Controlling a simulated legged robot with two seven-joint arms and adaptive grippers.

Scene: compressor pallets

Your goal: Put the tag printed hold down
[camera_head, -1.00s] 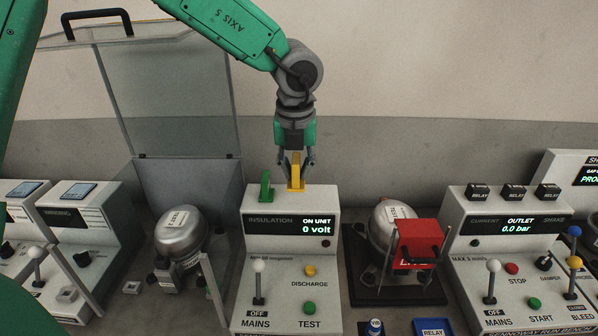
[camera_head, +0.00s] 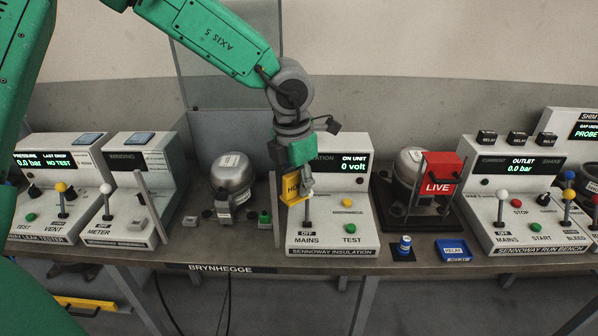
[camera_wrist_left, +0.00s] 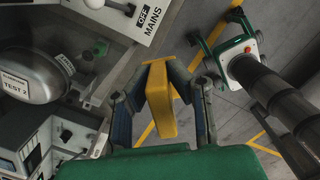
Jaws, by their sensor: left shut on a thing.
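The yellow tag (camera_head: 291,192), with partly hidden dark lettering, is in my left gripper (camera_head: 299,185), whose fingers are shut on it. It is in front of the insulation unit (camera_head: 345,190), above and left of the MAINS lever (camera_head: 308,208). In the left wrist view the tag (camera_wrist_left: 161,106) sits between both fingers of the gripper (camera_wrist_left: 160,90), with its wider yellow end outward. What appears to be my right gripper (camera_wrist_left: 215,27) hangs over the floor in the left wrist view, fingers apart and empty. It is outside the head view.
A silver compressor (camera_head: 231,175) stands left of the insulation unit. To the right are a red LIVE sign (camera_head: 441,173) by another compressor, a blue relay tray (camera_head: 453,250) and a run bench unit (camera_head: 520,215). A thin upright post stands at the unit's left edge.

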